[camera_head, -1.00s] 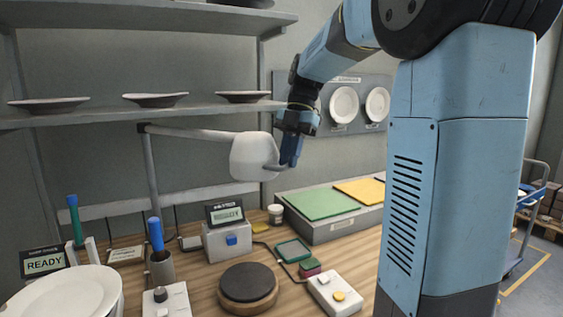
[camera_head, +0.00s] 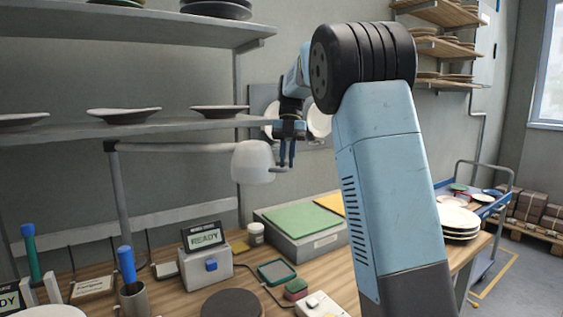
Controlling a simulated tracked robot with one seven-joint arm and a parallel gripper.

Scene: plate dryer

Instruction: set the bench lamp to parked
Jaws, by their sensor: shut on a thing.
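The bench lamp has a white shade (camera_head: 253,162) on a grey horizontal arm (camera_head: 180,148) that reaches right from an upright post (camera_head: 121,195) at the left. A short grey handle (camera_head: 280,170) sticks out on the right side of the shade. My gripper (camera_head: 286,162) points down beside the shade, with its dark blue fingers shut on this handle. The exact contact is small and partly covered by the fingers.
Shelves with plates (camera_head: 124,115) run behind and above the lamp. Below are a READY display box (camera_head: 205,265), a blue-handled tool in a cup (camera_head: 127,266), a green pad (camera_head: 300,219) and a dark round disc (camera_head: 233,303). A plate rack hangs behind my gripper.

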